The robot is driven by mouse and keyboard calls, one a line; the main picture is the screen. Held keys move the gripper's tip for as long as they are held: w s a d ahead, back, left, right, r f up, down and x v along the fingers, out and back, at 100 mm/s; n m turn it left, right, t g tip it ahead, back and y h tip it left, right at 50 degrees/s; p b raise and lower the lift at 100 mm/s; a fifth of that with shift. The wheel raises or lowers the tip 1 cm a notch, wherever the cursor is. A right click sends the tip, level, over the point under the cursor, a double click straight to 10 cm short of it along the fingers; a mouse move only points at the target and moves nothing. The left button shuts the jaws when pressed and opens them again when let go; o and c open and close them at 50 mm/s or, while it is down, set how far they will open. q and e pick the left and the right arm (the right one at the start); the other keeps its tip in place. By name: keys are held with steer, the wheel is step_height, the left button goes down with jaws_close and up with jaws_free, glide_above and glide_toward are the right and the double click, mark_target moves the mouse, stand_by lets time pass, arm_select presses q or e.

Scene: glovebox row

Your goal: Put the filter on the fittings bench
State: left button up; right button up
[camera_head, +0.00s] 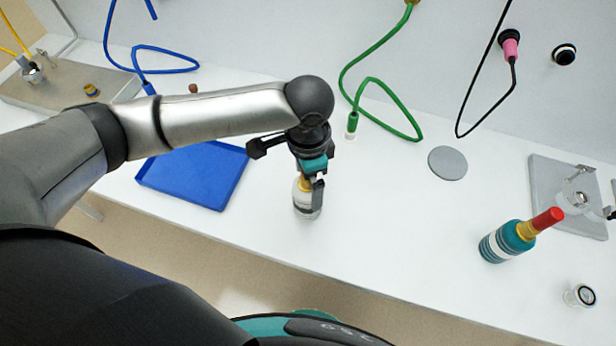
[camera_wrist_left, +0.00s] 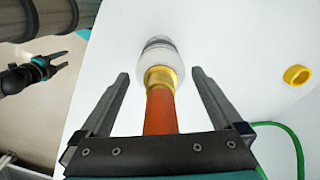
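A white, partly clear piece with a gold collar and an orange stem, which may be the filter (camera_head: 306,200), stands on the white bench (camera_head: 375,215) near its front edge. It also shows in the left wrist view (camera_wrist_left: 155,62). My left gripper (camera_head: 312,184) is above it, pointing down. In the left wrist view its open fingers (camera_wrist_left: 160,76) stand on either side of the stem and collar, with gaps on both sides. My right gripper (camera_wrist_left: 48,72) shows small at the upper left there, fingers apart and empty. I cannot tell which surface is the fittings bench.
A blue tray (camera_head: 195,178) lies left of the gripper. A teal bottle-like piece with a red top (camera_head: 510,240), a grey disc (camera_head: 447,163), a grey plate (camera_head: 550,195) and a small clear ring (camera_head: 580,295) are to the right. A green hose (camera_head: 385,88) hangs behind.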

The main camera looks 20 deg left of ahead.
arm_select(q)
steer(key=shift+r, duration=0.1)
step_height(320, 180, up, 11)
steer(key=shift+r+p, duration=0.15)
steer(key=shift+p, duration=0.75)
steer(key=shift+r, duration=0.4)
